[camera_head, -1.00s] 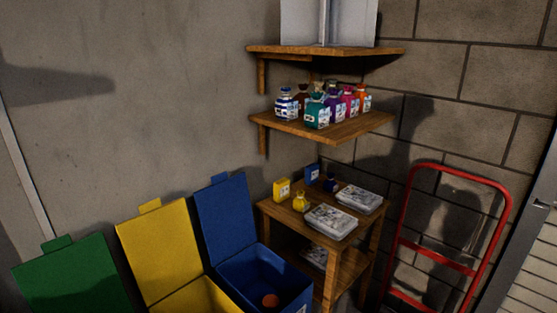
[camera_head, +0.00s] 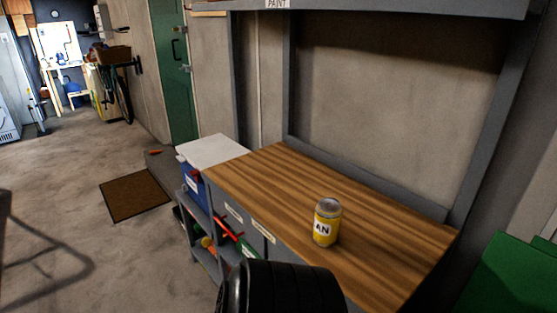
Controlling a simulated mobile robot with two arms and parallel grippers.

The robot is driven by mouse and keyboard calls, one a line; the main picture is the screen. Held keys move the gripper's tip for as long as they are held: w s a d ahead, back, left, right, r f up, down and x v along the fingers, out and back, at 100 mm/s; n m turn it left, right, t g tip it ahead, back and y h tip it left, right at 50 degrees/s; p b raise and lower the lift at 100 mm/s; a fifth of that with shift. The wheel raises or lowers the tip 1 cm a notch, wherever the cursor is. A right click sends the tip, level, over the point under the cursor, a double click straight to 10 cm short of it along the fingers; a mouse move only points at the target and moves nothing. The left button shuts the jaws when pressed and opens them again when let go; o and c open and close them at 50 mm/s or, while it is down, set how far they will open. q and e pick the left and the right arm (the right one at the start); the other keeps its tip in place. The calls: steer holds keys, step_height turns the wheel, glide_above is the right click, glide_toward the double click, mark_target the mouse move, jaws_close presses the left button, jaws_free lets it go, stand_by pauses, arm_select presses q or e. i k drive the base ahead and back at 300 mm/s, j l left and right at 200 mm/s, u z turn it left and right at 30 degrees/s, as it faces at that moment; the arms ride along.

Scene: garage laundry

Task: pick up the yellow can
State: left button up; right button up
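The yellow can (camera_head: 326,223) stands upright on the wooden top of a workbench (camera_head: 290,180), right of the picture's middle. It has a silver top and a white label with dark letters, of which "AN" shows. Nothing touches its visible sides. Neither of my grippers' fingers show in this view.
The bench top around the can is bare. A grey shelf edge (camera_head: 390,8) runs above the bench. A green container (camera_head: 512,275) is at the lower right. A brown mat (camera_head: 135,195) lies on open floor at left, before a green door (camera_head: 172,70).

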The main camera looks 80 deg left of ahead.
mark_target(328, 211)
steer(key=u, duration=2.25)
